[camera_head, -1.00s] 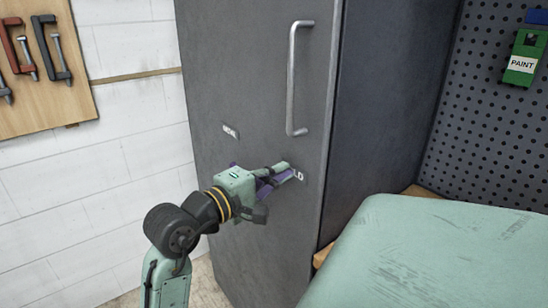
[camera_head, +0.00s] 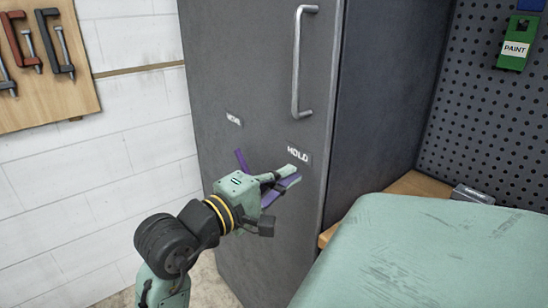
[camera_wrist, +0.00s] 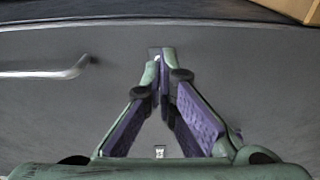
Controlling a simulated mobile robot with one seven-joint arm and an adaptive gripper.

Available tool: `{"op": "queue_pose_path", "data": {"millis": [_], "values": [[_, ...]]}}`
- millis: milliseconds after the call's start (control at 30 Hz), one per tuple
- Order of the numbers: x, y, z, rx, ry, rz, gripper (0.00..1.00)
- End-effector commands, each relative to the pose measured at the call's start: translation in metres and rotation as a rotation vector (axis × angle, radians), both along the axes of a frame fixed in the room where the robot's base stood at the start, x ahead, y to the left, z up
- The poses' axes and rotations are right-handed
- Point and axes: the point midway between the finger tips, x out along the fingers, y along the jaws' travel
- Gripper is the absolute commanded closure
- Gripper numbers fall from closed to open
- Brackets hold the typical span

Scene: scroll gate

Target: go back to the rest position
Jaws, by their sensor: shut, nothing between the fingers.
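My gripper (camera_head: 292,172) is in front of the dark grey cabinet door, just below the "HOLD" label (camera_head: 298,154). Its green and purple fingers are shut with nothing between them, and they also show in the wrist view (camera_wrist: 160,60) with the tips together. I cannot tell whether the fingertips touch the door. The grey cabinet (camera_head: 250,70) has a vertical metal handle (camera_head: 297,60) above my gripper. The handle also shows at the left of the wrist view (camera_wrist: 50,72).
A second label (camera_head: 233,119) is on the door at the left. A green-topped surface (camera_head: 420,250) fills the lower right, beside a wooden ledge (camera_head: 415,186). A clamp board (camera_head: 50,95) hangs on the white wall at left. A green paint box (camera_head: 517,45) is on the pegboard.

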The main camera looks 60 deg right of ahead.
Motion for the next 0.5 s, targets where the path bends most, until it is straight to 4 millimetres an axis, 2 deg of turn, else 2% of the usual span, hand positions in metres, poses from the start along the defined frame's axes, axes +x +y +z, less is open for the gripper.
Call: {"op": "queue_pose_path", "data": {"millis": [200,500], "values": [[-0.024,0.018,0.0,0.0,-0.002,0.001,1.0],[-0.029,0.022,0.0,0.0,0.001,0.002,1.0]]}}
